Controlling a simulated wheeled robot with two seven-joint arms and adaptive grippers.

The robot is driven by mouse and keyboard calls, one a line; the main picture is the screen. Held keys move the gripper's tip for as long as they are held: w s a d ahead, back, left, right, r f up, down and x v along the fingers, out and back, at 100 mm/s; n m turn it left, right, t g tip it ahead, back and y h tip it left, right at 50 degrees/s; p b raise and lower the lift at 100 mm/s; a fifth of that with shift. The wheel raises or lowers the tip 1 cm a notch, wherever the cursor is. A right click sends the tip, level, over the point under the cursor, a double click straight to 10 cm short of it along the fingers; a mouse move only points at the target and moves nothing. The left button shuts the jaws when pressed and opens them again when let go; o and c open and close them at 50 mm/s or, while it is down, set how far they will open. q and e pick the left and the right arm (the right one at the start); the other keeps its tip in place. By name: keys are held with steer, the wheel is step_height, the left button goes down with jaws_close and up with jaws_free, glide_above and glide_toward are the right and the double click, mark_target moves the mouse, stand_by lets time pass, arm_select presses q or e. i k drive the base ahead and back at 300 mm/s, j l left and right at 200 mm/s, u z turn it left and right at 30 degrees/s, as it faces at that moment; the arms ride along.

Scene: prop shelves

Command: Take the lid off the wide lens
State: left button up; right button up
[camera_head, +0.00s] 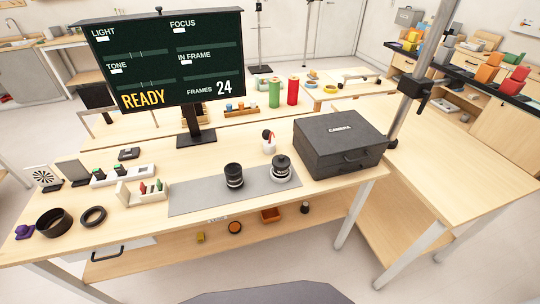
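Two dark lenses stand upright on a grey mat (200,197) on the table. The left lens (233,176) is a taller black cylinder with pale rings. The right lens (281,169) has a black upper part with a small raised piece on top and a silvery lower ring. I cannot tell from the picture which is the wide lens, or whether each top is a lid. Neither of my grippers is in view.
A black camera case (340,146) stands right of the lenses. A small white pot with a red-topped item (268,143) is behind them. A monitor (165,62) reads READY. Black rings (93,216) and a rack (143,194) are left. The mat's left part is clear.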

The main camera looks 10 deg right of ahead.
mark_target(282, 161)
steer(key=l+u, duration=0.35)
steer(key=l, duration=0.25)
steer(key=l+u, duration=0.35)
steer(key=l, duration=0.25)
steer(key=l+u, duration=0.2)
steer(key=l, duration=0.6)
